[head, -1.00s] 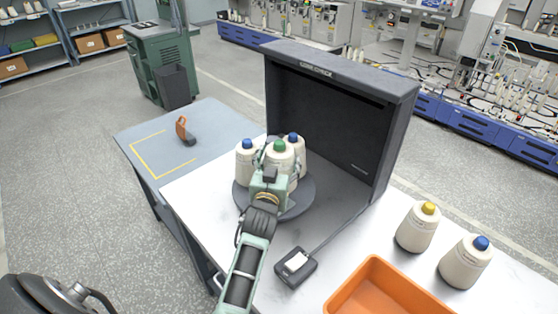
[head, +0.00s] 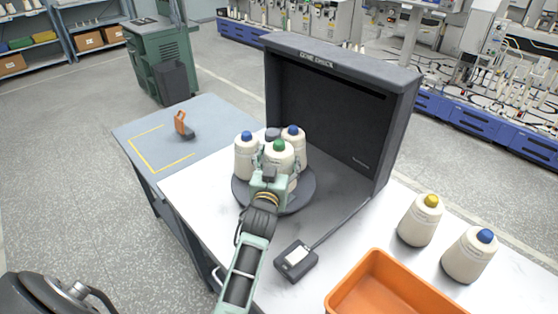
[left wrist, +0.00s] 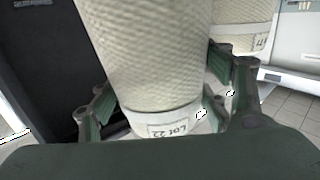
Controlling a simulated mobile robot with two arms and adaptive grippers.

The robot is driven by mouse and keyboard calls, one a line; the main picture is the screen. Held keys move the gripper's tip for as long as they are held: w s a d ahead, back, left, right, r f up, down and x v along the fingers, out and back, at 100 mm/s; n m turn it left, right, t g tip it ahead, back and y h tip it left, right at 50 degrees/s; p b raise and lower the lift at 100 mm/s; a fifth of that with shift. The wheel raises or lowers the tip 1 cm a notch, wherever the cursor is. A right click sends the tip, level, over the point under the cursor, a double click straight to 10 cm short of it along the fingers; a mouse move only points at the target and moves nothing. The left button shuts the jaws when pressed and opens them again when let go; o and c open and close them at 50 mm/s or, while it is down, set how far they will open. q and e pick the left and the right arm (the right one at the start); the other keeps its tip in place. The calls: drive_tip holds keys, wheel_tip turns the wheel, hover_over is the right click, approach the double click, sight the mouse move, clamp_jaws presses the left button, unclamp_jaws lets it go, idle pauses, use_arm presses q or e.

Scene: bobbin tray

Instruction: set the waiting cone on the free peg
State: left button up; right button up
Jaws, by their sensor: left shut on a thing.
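My left gripper (head: 270,172) is shut on a cream cone with a green tip (head: 279,160). In the left wrist view the cone (left wrist: 150,60) stands between the fingers, with a "Lot 22" label at its lower end. In the head view it is over the front part of a round dark grey tray (head: 243,199). I cannot tell whether it touches the tray. A blue-tipped cone (head: 245,160) stands on the tray at the left and another (head: 294,146) at the back right. A dark round top (head: 272,134) shows behind. The pegs are hidden. My right gripper is out of view.
A dark "CONE CHECK" booth (head: 330,110) stands behind the tray. A small box with a cable (head: 297,262) lies in front. At the right are an orange bin (head: 376,262), a yellow-tipped cone (head: 420,221) and a blue-tipped cone (head: 468,256). A side table (head: 205,118) holds an orange-handled tool (head: 182,126).

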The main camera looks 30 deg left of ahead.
use_arm(q)
drive_tip(key=shift+s+r, duration=0.1)
idle(0.7)
drive_tip(key=shift+f, duration=0.2)
drive_tip(key=shift+f+b, duration=0.75)
drive_tip(key=shift+f, duration=0.5)
drive_tip(key=shift+f, duration=0.1)
idle(0.3)
drive_tip(key=shift+f+b, duration=0.85)
drive_tip(key=shift+f, duration=0.1)
idle(0.3)
drive_tip(key=o, duration=1.5)
drive_tip(key=shift+o, duration=0.2)
